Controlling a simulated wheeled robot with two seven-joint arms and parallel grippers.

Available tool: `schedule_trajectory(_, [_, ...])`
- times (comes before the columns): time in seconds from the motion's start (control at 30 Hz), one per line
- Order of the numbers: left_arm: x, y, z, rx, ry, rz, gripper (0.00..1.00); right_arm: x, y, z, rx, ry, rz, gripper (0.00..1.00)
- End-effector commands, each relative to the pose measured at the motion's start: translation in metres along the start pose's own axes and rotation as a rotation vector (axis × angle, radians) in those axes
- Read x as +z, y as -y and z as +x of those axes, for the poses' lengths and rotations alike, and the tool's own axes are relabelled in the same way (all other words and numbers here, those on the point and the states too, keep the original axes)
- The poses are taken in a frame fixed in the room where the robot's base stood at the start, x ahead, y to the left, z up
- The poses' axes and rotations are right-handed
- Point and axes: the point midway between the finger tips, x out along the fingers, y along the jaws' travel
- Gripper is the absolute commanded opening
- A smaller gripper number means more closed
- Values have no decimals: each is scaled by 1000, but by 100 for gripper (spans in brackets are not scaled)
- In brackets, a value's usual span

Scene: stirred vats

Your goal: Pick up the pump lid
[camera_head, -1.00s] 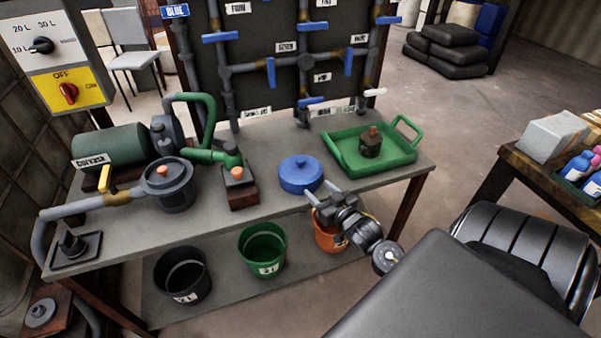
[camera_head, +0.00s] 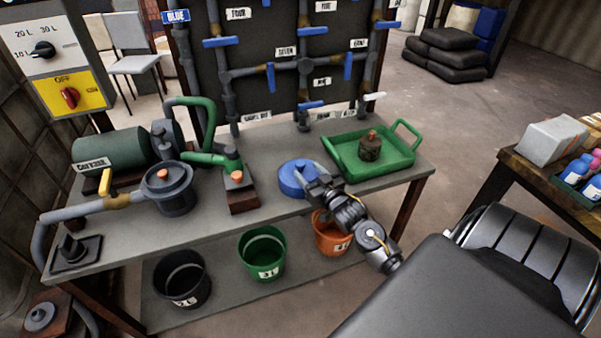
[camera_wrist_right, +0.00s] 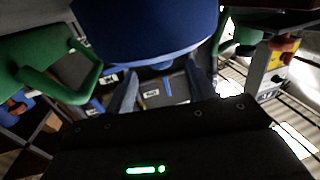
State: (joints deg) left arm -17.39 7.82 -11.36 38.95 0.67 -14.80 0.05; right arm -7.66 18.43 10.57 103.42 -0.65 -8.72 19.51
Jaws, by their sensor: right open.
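A round blue lid (camera_head: 291,178) with a small raised knob lies on the grey bench; I take it to be the pump lid. It fills the top of the right wrist view (camera_wrist_right: 145,28). My right gripper (camera_head: 312,182) is at its right front side, with the fingers covering part of its edge. In the right wrist view the two fingers (camera_wrist_right: 162,90) are spread, with nothing held between them, and the lid is just beyond the tips. Whether they touch it I cannot tell. A grey pump pot (camera_head: 170,190) with an orange knob stands further left. My left gripper is not in view.
A green tray (camera_head: 405,165) holding a dark, orange-topped part sits right of the lid. A brown block (camera_head: 241,197) with a green pipe stands left. Black, green (camera_head: 262,252) and orange buckets stand on the lower shelf. Valve pipes rise behind the bench.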

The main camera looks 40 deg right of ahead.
Motion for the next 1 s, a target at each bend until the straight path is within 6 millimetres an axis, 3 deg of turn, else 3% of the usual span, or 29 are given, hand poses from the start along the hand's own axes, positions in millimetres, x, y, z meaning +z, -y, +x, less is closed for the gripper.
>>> schedule_trajectory(0.23, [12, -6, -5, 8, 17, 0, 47, -3, 1, 35, 0, 0, 0, 55])
schedule_trajectory(0.57, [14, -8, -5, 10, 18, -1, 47, -2, 1, 41, -1, 0, 0, 54])
schedule_trajectory(0.93, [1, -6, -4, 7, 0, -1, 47, -2, 1, 41, 0, 0, 0, 5])
schedule_trajectory(1.0, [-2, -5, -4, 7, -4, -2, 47, -3, 1, 41, 0, -1, 0, 4])
